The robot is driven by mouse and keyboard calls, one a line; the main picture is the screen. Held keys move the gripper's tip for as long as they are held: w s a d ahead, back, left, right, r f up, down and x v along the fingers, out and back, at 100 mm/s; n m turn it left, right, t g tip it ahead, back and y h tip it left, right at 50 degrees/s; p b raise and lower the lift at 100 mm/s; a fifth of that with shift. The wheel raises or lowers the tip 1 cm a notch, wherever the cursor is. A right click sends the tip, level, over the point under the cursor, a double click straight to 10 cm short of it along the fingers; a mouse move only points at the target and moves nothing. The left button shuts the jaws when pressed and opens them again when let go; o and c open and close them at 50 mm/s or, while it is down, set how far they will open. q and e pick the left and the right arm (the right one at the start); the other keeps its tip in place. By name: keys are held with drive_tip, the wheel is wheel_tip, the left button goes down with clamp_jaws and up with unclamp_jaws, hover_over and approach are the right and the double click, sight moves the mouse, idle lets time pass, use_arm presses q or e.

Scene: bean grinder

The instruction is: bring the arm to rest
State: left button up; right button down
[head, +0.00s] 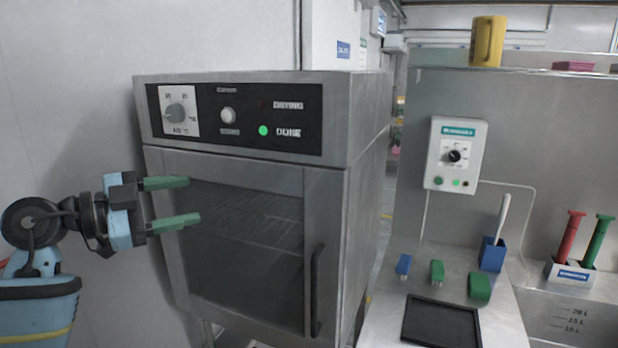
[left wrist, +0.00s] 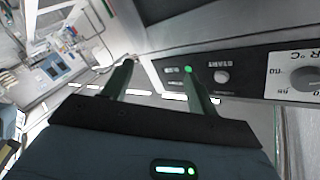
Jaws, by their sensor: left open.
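My left gripper (head: 183,202) is raised at the left of the head view, in front of the oven-like drying cabinet (head: 355,130). Its two green fingers are apart with nothing between them. In the left wrist view the open fingers (left wrist: 162,82) point toward the cabinet's control panel (left wrist: 255,78). The panel's green DONE light (head: 263,130) is lit. The cabinet door (head: 325,200) looks shut, with a dark handle at its right. I cannot tell from the head view whether the fingers touch the cabinet. My right gripper is in neither view.
A steel counter (head: 385,325) at the right holds a black tray (head: 441,321), small blue and green pieces and a blue cup (head: 492,254). A control box (head: 455,154) hangs on the panel behind. A yellow mug (head: 487,42) stands above. Bare wall lies left of the cabinet.

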use_arm(q)
drive_tip(key=s+a+f+n+t+y, duration=0.1)
drive_tip(key=s+f+n+t+y, duration=0.3)
drive_tip(key=f, duration=0.8)
drive_tip(key=s+f+n+t+y, duration=0.2)
drive_tip(key=s+f+n+y, duration=0.3)
drive_tip(key=f, duration=0.6)
drive_tip(key=s+a+f+n+t+y, duration=0.1)
drive_tip(key=s+f+n+t, duration=0.15)
drive_tip(key=f+n, duration=0.65)
drive_tip(key=s+d+f+m+g+y, duration=0.2)
drive_tip(key=s+f+g, duration=0.6)
drive_tip(key=s+f, duration=1.2)
wheel_tip(320, 180, down, 3)
drive_tip(key=shift+d+g, duration=0.35)
drive_tip(key=shift+d, duration=0.2)
